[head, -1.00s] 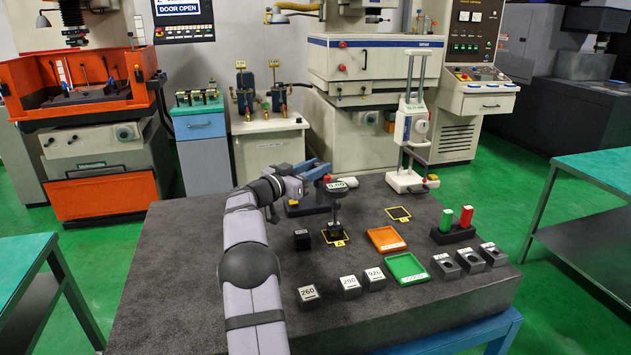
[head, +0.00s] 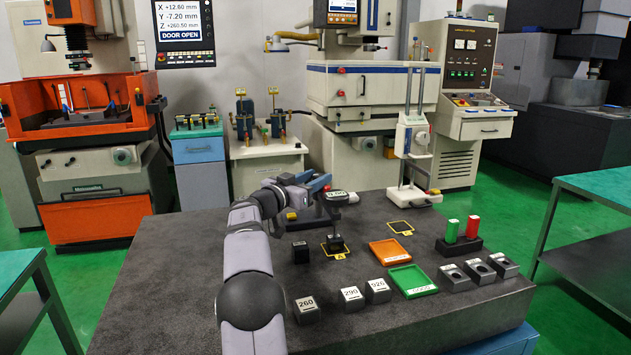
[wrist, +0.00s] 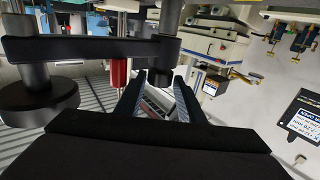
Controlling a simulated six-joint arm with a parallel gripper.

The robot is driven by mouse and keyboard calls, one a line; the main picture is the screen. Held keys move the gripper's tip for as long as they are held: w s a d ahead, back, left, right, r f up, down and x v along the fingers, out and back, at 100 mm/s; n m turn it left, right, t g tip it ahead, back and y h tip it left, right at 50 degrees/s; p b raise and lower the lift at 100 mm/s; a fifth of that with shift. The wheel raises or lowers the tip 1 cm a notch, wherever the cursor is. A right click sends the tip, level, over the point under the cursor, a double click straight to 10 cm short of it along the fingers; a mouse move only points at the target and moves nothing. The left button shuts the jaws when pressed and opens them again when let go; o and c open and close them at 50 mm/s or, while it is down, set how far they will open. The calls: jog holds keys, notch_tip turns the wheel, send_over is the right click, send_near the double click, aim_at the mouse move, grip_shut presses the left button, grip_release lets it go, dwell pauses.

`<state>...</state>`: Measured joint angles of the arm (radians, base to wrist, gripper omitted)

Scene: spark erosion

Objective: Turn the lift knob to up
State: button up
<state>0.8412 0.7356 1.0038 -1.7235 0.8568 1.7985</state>
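My gripper (head: 320,182) is over the back of the dark table, with its blue fingers spread. The wrist view shows both fingers (wrist: 160,95) open, with a gap between them. A dark post with a side arm (wrist: 100,48) and round disc (wrist: 40,95) shows close to them; contact cannot be told. In the head view a dark stand with a small labelled head (head: 338,198) is just in front of the gripper. A tall white stand (head: 412,135) with a round knob (head: 421,138) is to the right, apart from the gripper. I cannot tell for sure which part is the lift knob.
The table holds an orange tray (head: 372,247), a green tray (head: 392,272), a rack (head: 458,246) with red and green pins, and several numbered blocks. Sockets (head: 478,268) line the right front. The dark table's (head: 170,285) left side is clear.

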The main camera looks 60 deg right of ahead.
jog(key=shift+o, duration=0.9)
jog(key=shift+s+f, duration=0.1)
jog(key=shift+f, duration=0.05)
jog(key=p, duration=0.2)
jog(key=g+p, duration=0.1)
jog(key=p, duration=0.1)
jog(key=shift+d+r+m, duration=0.1)
jog(key=shift+r+m, duration=0.15)
jog(key=shift+m, duration=0.15)
jog(key=g+p, duration=0.1)
jog(key=p, duration=0.4)
jog(key=m+g+p, duration=0.1)
jog(key=p, duration=0.4)
jog(key=shift+w+d+r+y, duration=0.1)
jog(key=shift+w+r+y, duration=0.1)
jog(key=shift+w+y, duration=0.2)
jog(key=g+p, duration=0.1)
jog(key=p, duration=0.2)
jog(key=shift+m, duration=0.4)
jog(key=p, duration=0.2)
jog(key=g+p, duration=0.1)
jog(key=p, duration=0.1)
jog(key=shift+f+m+y, duration=0.2)
jog(key=shift+m+y, duration=0.1)
